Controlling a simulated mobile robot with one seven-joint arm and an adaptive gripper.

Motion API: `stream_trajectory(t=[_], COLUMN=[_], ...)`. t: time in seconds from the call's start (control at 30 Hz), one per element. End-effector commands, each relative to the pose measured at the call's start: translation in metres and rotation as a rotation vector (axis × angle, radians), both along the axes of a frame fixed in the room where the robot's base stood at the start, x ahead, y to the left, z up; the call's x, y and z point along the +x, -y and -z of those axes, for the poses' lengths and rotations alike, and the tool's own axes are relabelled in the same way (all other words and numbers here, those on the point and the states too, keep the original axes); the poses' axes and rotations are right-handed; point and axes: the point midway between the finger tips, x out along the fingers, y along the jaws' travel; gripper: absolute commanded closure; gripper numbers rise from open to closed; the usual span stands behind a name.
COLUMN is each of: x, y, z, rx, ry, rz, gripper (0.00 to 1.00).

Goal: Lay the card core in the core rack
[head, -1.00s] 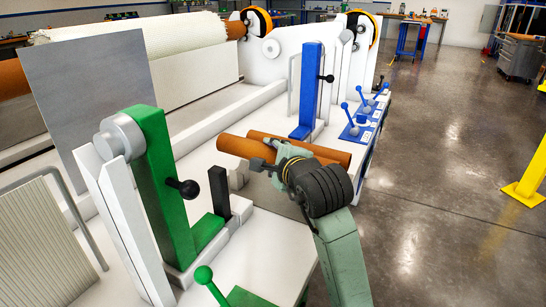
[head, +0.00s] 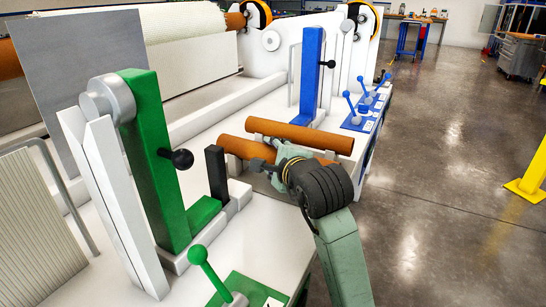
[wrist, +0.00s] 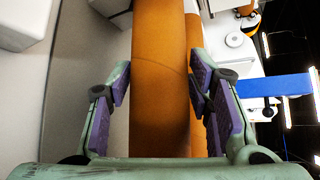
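The second core also shows as a strip in the wrist view (wrist: 197,140). A pale notched block (head: 236,165), perhaps part of the core rack, is below the held core's left end. I cannot tell whether they touch. My gripper hides the core's middle.
A green post (head: 155,150) with a black knob and a black block (head: 216,172) stand left of the core. A blue post (head: 312,80) stands behind the cores. Blue levers (head: 365,100) are at the right edge of the white bench (head: 250,235). Open floor lies right.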

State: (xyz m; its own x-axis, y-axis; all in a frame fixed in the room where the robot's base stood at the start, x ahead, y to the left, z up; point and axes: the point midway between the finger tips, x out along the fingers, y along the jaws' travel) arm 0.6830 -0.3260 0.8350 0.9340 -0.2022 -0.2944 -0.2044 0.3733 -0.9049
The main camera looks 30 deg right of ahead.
Motion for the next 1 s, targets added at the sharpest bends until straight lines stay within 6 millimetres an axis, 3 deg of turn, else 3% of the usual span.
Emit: stream_trajectory(t=[0.2, 0.57, 0.67, 1.0], x=[0.0, -0.003, -0.014, -0.08], y=[0.0, -0.001, -0.002, -0.016], z=[0.0, -0.001, -0.004, -0.026], rx=[0.0, 0.0, -0.001, -0.002], ry=[0.0, 0.0, -0.001, 0.001], rz=[0.0, 0.001, 0.001, 0.003], gripper=[0.37, 0.36, 0.36, 0.36])
